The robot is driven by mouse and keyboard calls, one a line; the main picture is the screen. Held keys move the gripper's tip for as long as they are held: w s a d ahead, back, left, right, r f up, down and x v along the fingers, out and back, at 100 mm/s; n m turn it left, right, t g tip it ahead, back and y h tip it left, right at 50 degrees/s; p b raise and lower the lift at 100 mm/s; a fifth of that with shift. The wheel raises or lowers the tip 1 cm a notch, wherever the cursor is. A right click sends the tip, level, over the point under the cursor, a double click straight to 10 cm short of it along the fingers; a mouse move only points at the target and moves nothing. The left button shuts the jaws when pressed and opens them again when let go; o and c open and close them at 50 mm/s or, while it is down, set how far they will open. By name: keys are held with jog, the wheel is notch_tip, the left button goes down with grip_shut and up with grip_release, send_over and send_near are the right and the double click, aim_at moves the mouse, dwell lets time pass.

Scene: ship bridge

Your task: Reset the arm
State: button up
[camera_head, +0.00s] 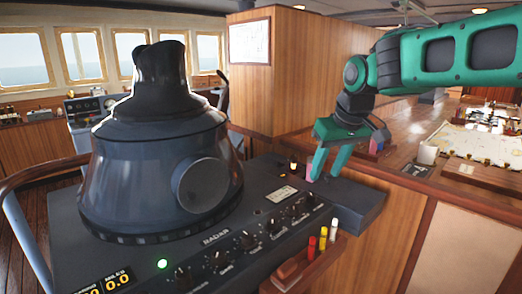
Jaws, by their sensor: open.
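My gripper (322,168) hangs from my green arm on the right side of the view. Its green fingers point down and stand apart, with nothing visible between them. They are over or just behind the back right part of the radar console (352,205). I cannot tell whether the fingertips touch the console. A small pink piece shows near the left fingertip; I cannot tell whether it is part of the gripper.
A large dark radar hood (150,170) stands on the console, left of my gripper. Knobs (270,226) line the console front. A small wooden rack (305,262) holds red, yellow and white markers. A chart table (475,150) is at the right, a wooden partition (320,65) behind.

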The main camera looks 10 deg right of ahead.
jog(key=s+d+f+m+g, duration=0.1)
jog(key=s+d+f+m, duration=0.1)
jog(key=s+d+f, duration=0.3)
jog(key=s+d+f+m+g, duration=0.2)
jog(key=s+d+f, duration=0.3)
jog(key=s, duration=0.7)
jog(key=s+d+f+m+g, duration=0.1)
jog(key=s+d+f+m, duration=0.3)
jog(key=s, duration=0.4)
jog(key=shift+s+d+f+h, duration=0.35)
jog(key=shift+d+f, duration=0.15)
jog(key=shift+f, duration=0.3)
jog(key=shift+s+r, duration=0.3)
jog(key=shift+s, duration=0.35)
